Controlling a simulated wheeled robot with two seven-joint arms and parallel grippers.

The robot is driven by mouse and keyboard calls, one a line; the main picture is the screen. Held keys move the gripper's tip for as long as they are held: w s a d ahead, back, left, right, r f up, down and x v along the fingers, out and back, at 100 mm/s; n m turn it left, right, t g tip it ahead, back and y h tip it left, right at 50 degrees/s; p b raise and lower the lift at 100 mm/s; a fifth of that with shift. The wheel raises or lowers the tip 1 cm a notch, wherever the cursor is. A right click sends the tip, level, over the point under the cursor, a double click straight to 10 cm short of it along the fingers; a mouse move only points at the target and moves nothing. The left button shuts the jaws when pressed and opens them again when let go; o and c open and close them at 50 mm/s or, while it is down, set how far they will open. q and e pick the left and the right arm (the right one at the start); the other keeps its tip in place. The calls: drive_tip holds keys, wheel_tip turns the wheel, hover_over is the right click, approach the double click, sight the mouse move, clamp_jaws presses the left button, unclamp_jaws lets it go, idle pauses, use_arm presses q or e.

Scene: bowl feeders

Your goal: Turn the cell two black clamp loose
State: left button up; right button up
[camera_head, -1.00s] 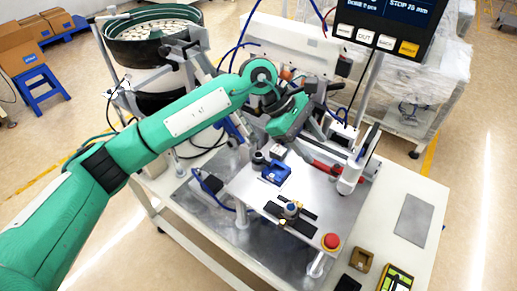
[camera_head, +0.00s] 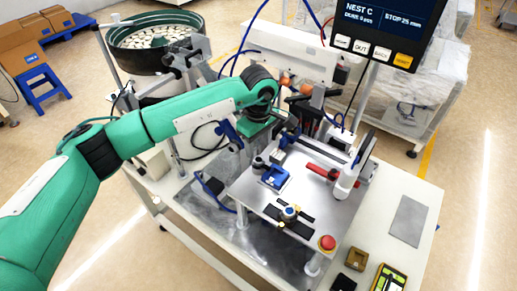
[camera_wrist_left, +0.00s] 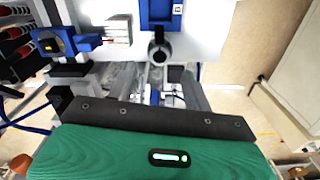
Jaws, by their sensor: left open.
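A small black round knob (camera_head: 259,163) stands at the left edge of the light plate, beside a blue block (camera_head: 274,178). In the wrist view, what looks like this black knob (camera_wrist_left: 158,50) is below a blue bracket (camera_wrist_left: 160,14). I cannot tell surely whether it is the cell two black clamp; no cell label is legible. My left gripper (camera_head: 272,124) is open, above and behind the knob and apart from it; its fingers are hard to make out beside the dark fixtures. My right gripper is out of view.
A red-handled part (camera_head: 321,171) and a white post (camera_head: 345,182) stand right of the blue block. A red button (camera_head: 327,243) is at the front corner. A display (camera_head: 385,28) reads "NEST C". The bowl feeder (camera_head: 155,42) is behind.

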sight(259, 159)
use_arm(q)
wheel_tip(259, 159, down, 4)
drive_tip(key=shift+r+p, duration=0.1)
drive_tip(key=shift+p, duration=0.7)
drive_tip(key=shift+f, duration=0.7)
drive_tip(key=c, duration=1)
